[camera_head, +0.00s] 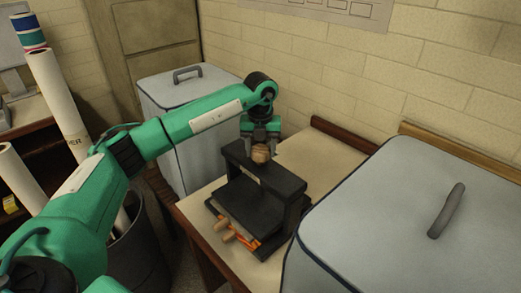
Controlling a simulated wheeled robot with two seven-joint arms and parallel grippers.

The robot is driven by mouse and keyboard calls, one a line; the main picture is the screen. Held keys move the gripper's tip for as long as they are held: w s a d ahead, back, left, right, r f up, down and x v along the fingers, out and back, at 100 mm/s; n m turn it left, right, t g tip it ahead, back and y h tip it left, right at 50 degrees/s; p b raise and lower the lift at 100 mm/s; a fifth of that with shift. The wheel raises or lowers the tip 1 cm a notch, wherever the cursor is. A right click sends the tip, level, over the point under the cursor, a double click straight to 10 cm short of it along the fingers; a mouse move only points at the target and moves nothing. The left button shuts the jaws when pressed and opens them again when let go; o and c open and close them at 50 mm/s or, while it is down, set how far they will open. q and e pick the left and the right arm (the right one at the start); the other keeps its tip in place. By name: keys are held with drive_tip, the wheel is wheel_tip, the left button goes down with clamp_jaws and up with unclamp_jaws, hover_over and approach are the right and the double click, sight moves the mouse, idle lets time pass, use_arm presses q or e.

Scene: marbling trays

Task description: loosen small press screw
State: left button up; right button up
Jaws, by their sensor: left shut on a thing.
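The small press (241,205) is black, with a two-post frame, and stands on a light-topped table. Its screw has a round wooden knob (261,154) above the crossbar. My left gripper (261,146) points down over the press and is shut on the knob. The screw's shaft below the knob is hard to make out. My right gripper is not in view.
Wooden-handled tools (222,224) lie at the press's front foot, beside something orange. A grey lidded bin (400,215) stands close on the right, another (165,90) behind on the left. The tabletop (318,160) behind the press is clear. Rolls of paper (58,95) stand at the left.

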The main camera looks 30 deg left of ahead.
sight(261, 149)
use_arm(q)
drive_tip(key=shift+r+n, duration=0.15)
drive_tip(key=shift+n, duration=0.15)
drive_tip(key=o, duration=1)
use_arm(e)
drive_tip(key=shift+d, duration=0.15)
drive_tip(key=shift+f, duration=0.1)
use_arm(q)
wheel_tip(261, 149, up, 14)
drive_tip(key=b, duration=0.2)
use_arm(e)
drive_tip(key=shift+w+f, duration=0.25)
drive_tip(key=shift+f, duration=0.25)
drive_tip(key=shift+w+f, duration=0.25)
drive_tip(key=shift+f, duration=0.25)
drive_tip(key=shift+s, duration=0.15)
